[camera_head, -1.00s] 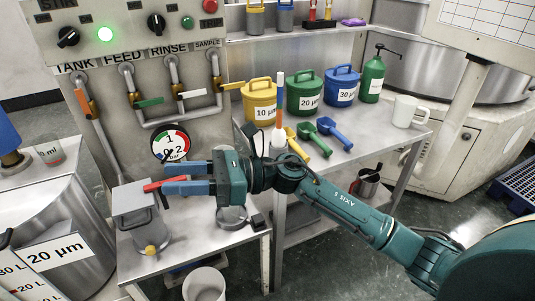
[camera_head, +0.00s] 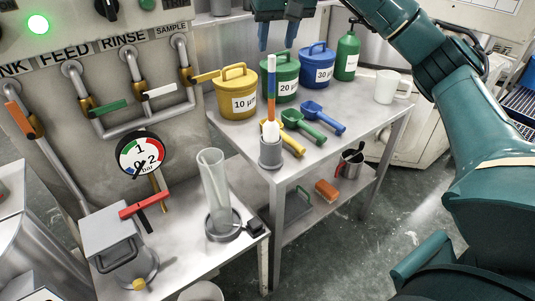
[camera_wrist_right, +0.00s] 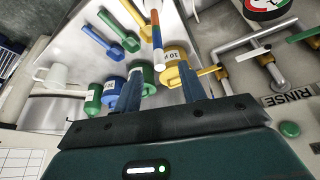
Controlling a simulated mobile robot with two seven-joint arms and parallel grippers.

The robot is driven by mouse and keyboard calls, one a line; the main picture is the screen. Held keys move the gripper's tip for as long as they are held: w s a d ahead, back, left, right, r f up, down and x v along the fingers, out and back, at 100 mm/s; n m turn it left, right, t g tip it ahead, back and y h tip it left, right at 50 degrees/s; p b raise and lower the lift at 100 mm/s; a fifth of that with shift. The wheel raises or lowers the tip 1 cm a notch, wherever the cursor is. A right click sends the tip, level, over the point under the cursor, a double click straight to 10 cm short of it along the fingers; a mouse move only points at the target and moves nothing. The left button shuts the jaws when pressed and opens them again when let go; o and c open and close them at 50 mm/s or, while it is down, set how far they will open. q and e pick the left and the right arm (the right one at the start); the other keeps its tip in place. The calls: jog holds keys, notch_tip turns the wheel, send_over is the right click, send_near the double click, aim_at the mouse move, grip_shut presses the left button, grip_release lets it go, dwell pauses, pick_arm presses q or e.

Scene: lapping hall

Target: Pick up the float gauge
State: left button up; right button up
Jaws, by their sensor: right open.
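The float gauge (camera_head: 271,88) is a thin upright stick with coloured bands and a white bulb at its lower end. It stands in a small grey cup (camera_head: 271,155) at the left front corner of the upper table. My right gripper (camera_head: 278,42) is at the top of the head view, fingers pointing down, apart and empty. It appears above and behind the gauge's top, close to the green bucket. In the right wrist view the gauge (camera_wrist_right: 157,38) lies beyond the open fingers (camera_wrist_right: 160,82), not between them. My left gripper is not in view.
Yellow (camera_head: 238,100), green (camera_head: 286,88) and blue (camera_head: 318,72) buckets stand behind the gauge. Several coloured scoops (camera_head: 300,124) lie just right of it. A clear cylinder (camera_head: 215,190) stands on the lower table. A yellow valve handle (camera_head: 206,77) juts out at left.

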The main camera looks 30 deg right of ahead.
aim_at(271, 75)
jog(key=x, duration=1.1)
jog(key=shift+d+f+p, duration=0.1)
jog(key=shift+d+p, duration=0.05)
jog(key=shift+p, duration=0.2)
grip_shut()
